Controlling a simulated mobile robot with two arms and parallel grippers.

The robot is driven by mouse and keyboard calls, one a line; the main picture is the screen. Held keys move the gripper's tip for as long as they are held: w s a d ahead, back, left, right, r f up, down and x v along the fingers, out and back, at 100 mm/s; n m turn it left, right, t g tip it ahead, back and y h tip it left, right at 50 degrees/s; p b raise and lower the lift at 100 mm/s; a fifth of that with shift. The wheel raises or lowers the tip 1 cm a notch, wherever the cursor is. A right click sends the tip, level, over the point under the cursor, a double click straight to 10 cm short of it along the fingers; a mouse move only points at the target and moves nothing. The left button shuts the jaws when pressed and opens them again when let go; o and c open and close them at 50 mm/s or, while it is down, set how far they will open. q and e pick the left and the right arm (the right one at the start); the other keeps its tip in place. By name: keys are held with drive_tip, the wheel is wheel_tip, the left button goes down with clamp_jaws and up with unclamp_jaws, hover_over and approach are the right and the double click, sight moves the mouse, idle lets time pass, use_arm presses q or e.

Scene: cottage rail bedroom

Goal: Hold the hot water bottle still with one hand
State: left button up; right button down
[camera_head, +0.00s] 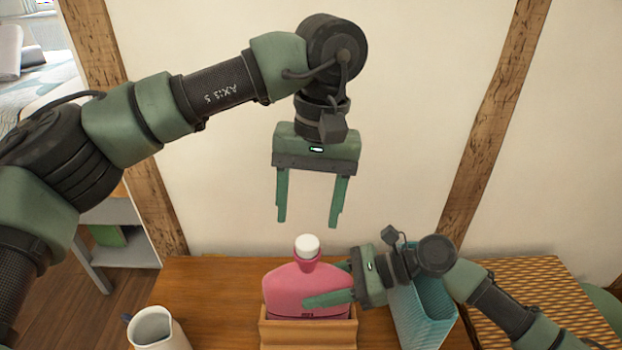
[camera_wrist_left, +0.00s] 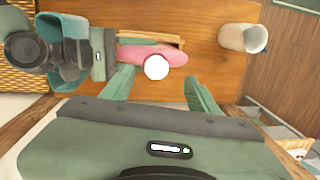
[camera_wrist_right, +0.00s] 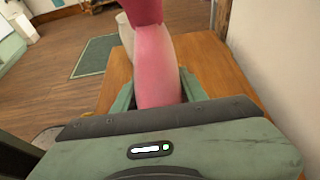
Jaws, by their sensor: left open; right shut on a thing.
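The pink hot water bottle (camera_head: 285,289) stands upright in a wooden holder (camera_head: 325,336) on the table, with a white cap (camera_head: 307,246) on its neck. My right gripper (camera_head: 325,290) comes in from the right and is shut on the bottle's body. In the right wrist view the bottle (camera_wrist_right: 157,65) sits between its fingers. My left gripper (camera_head: 308,222) is open and empty, pointing down above the cap. In the left wrist view the white cap (camera_wrist_left: 156,67) shows between the open fingers (camera_wrist_left: 160,85), and the pink body (camera_wrist_left: 138,53) is behind it.
A white jug (camera_head: 158,329) stands on the wooden table (camera_head: 215,285) to the left of the holder. A teal ribbed container (camera_head: 425,312) stands to the right, close to my right arm. A woven box (camera_head: 540,285) is farther right. The wall is behind.

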sight(308, 241)
use_arm(q)
drive_tip(key=n, duration=0.2)
drive_tip(key=r+n, duration=0.1)
drive_tip(key=n, duration=0.7)
drive_tip(key=shift+d+r, duration=0.1)
drive_tip(key=shift+r, duration=0.3)
wheel_tip(308, 241, up, 4)
drive_tip(key=n, duration=2.2)
drive_tip(key=shift+d+f+n+t+h, duration=0.1)
drive_tip(key=shift+n+t+h, duration=0.2)
drive_tip(key=shift+t, duration=0.1)
drive_tip(key=f, duration=1.2)
drive_tip(key=shift+a, duration=0.25)
